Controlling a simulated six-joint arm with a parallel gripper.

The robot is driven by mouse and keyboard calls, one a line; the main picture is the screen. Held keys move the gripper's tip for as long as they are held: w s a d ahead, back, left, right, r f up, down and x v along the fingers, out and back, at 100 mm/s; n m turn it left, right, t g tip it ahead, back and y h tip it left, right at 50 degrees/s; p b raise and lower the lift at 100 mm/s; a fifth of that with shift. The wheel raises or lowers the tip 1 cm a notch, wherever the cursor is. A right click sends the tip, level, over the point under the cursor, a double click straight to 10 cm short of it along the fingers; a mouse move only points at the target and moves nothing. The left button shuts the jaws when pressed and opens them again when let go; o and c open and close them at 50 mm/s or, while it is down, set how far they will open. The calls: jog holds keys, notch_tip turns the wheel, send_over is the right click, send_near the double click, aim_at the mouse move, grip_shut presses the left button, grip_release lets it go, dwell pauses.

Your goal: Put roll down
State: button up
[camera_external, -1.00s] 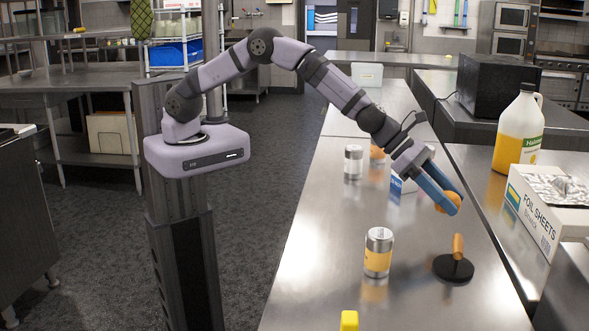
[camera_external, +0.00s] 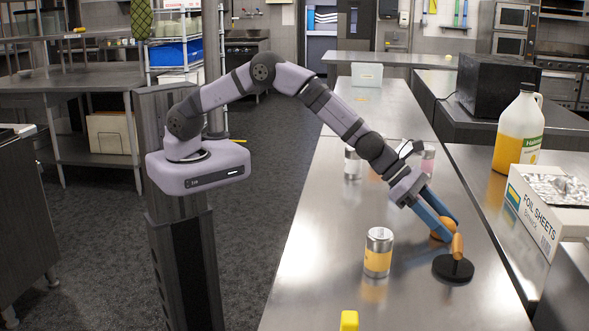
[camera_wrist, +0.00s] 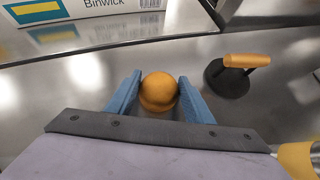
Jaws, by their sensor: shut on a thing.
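The roll (camera_external: 441,233) is a round orange-brown bun. It also shows in the wrist view (camera_wrist: 159,91), between the two blue fingers. My gripper (camera_external: 443,233) is shut on it, with one finger on each side. In the external view the roll is low, at or just above the steel counter (camera_external: 330,215); I cannot tell whether it touches. The fingers hide part of the roll in the external view.
A black round press with an orange handle (camera_external: 457,246) stands close in front of the roll. A can with a yellow label (camera_external: 378,252) stands to the left. A foil sheets box (camera_external: 546,208) and a yellow jug (camera_external: 519,130) are on the right counter.

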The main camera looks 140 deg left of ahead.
jog(key=shift+f, duration=0.1)
jog(key=o, duration=1.1)
jog(key=shift+r, duration=0.25)
jog(key=shift+b+v, duration=0.55)
jog(key=shift+v, duration=0.2)
jog(key=b+v, duration=0.1)
jog(key=v, duration=0.9)
jog(key=shift+s+r+b, duration=0.1)
jog(key=shift+s+b, duration=0.1)
jog(key=shift+b, duration=0.1)
jog(key=shift+d, duration=0.1)
